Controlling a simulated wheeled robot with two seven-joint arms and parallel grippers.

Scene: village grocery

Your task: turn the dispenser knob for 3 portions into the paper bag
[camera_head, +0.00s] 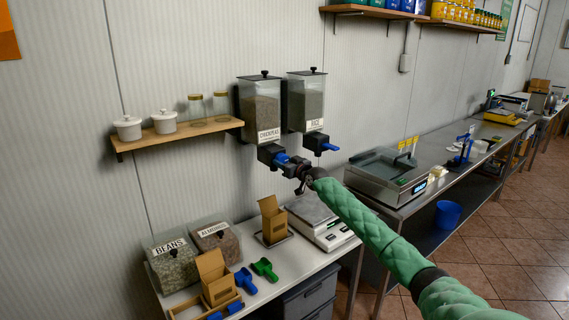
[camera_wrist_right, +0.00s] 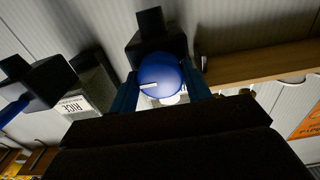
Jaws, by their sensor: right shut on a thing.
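Two clear wall dispensers hang at the centre, CHICKPEAS (camera_head: 260,108) and RICE (camera_head: 306,102). The chickpea knob (camera_head: 281,158) is blue and sits low on its spout. My right gripper (camera_head: 292,169) is at this knob. In the right wrist view, its fingers stand either side of the round blue knob (camera_wrist_right: 160,74), shut on it. The rice knob (camera_head: 329,147) is blue and free. An open brown paper bag (camera_head: 272,222) stands upright below the chickpea spout on a small dark tray. My left gripper is out of view.
A scale (camera_head: 322,226) stands right of the bag. Another brown bag (camera_head: 214,278) stands at the front left near blue and green scoops (camera_head: 264,268) and bins of beans (camera_head: 172,264) and almonds (camera_head: 216,240). A wooden shelf (camera_head: 188,133) with jars is left of the dispensers.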

